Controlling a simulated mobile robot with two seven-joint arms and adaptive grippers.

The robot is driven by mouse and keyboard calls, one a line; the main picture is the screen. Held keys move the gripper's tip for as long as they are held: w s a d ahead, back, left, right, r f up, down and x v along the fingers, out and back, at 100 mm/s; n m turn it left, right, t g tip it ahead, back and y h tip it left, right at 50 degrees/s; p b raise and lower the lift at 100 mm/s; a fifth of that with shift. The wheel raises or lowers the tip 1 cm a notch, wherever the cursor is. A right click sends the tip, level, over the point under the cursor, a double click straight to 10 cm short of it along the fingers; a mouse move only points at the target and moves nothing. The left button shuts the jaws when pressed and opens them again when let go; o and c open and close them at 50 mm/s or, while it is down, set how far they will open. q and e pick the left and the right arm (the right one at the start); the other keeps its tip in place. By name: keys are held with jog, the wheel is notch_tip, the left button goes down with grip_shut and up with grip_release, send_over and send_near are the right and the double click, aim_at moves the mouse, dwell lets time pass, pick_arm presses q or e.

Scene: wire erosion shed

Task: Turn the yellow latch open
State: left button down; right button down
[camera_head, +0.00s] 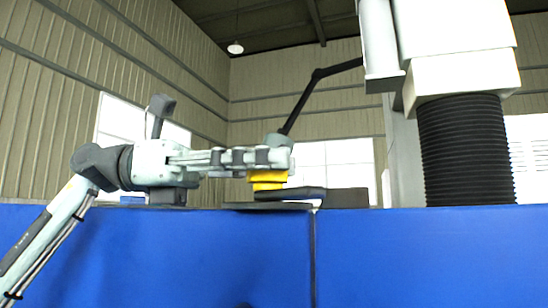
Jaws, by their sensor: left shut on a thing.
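The yellow latch (268,180) shows in the head view just above the top edge of the blue panels, near the middle. Its upper part is hidden behind my gripper. My left gripper (282,158) reaches in from the left, held level, and its fingertips are at the top of the latch. It is shut on the latch. How far the latch is turned cannot be told from this view. My right gripper is not in view.
Blue panels (420,255) with a vertical seam fill the lower view. Dark flat parts (345,198) lie along their top edge beside the latch. A thin black jointed arm (302,101) slants down close behind my gripper. A black bellows column (466,150) stands at the right.

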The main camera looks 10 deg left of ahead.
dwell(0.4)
pick_arm(q)
jog(key=c, duration=0.9)
grip_release()
jog(key=a, duration=1.2)
jog(key=shift+w, duration=0.35)
